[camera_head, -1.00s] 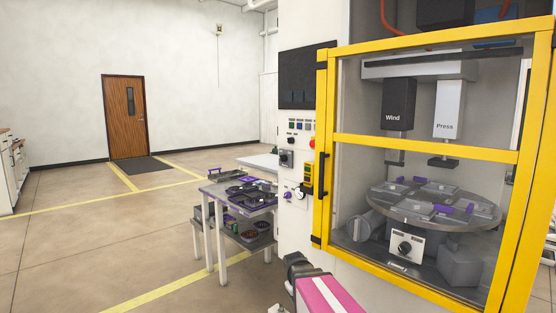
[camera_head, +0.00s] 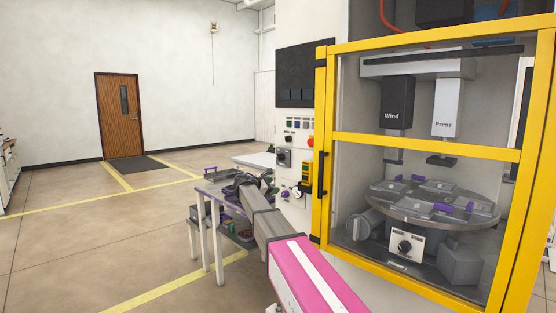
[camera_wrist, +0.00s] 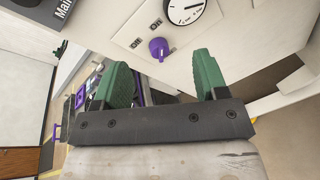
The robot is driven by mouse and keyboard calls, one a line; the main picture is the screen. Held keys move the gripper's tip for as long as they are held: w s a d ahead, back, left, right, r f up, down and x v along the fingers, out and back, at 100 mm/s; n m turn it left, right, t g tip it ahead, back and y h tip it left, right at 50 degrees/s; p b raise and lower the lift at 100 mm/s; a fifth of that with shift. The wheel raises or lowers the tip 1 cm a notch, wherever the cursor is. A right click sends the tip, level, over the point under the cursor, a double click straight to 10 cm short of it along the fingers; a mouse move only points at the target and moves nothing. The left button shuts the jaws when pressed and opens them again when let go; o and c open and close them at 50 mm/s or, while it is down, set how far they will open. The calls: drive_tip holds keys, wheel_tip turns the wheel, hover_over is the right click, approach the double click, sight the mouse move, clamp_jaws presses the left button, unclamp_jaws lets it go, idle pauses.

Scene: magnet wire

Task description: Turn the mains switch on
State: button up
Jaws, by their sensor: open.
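A dark grey switch box (camera_head: 284,157) is on the front of the white machine cabinet. In the wrist view a dark part (camera_wrist: 38,8) is cut off at the top left, beside a label that reads "Main". A purple knob (camera_wrist: 158,48) on a white plate with an "ON" label shows ahead of my gripper (camera_wrist: 160,65). The knob appears between the two green fingertips in the picture, and I cannot tell how far ahead it is. My gripper is open and empty. In the head view my arm reaches toward the panel and the fingers are hard to make out.
A round white dial (camera_wrist: 184,8) is above the knob. The yellow-framed guard door (camera_head: 428,143) is shut on the right. A small table (camera_head: 208,188) with parts stands left of the cabinet, partly behind my arm. The floor on the left is clear.

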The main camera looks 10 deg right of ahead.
sight(278, 156)
drive_tip(key=w+a+r+n+t+h, duration=0.1)
drive_tip(key=w+a+r, duration=0.15)
drive_tip(key=r, duration=0.35)
drive_tip(key=w+a+r+n+t+h, duration=0.1)
drive_tip(key=w+a+r+n, duration=0.15)
drive_tip(key=r, duration=0.25)
drive_tip(key=shift+m, duration=0.35)
drive_tip(key=x, duration=1.1)
drive_tip(key=shift+w+d+r, duration=0.1)
drive_tip(key=shift+d+r, duration=0.05)
drive_tip(key=shift+d, duration=0.1)
drive_tip(key=c, duration=0.9)
